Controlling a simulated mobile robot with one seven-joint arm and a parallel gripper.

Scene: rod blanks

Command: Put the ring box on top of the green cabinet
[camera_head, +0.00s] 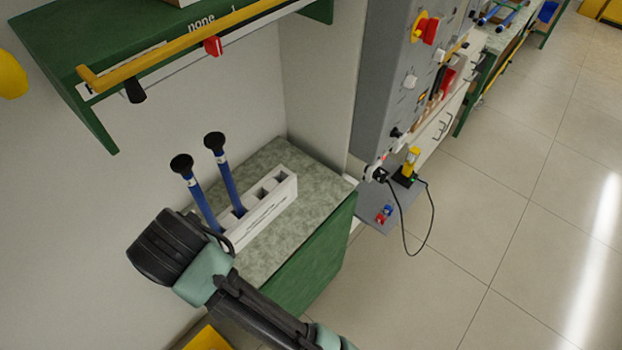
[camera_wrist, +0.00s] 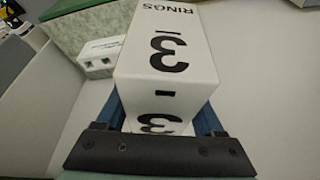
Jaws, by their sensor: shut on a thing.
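The ring box (camera_wrist: 168,50) is a white box with "RINGS" and a large "3" printed in black. In the wrist view it sits between the blue fingers of my gripper (camera_wrist: 160,112), which is shut on it. In the head view I see only the back of my wrist at the lower left; fingers and box are hidden. The green cabinet (camera_head: 318,262) has a speckled grey-green top and stands just right of my wrist. It also shows at the upper left of the wrist view (camera_wrist: 92,27), beyond the held box.
A white slotted block (camera_head: 262,212) with two blue black-capped rods (camera_head: 226,180) stands on the left part of the cabinet top. The strip to its right is bare. A green shelf with a yellow rail (camera_head: 185,52) hangs above. A grey panel (camera_head: 385,75) rises behind.

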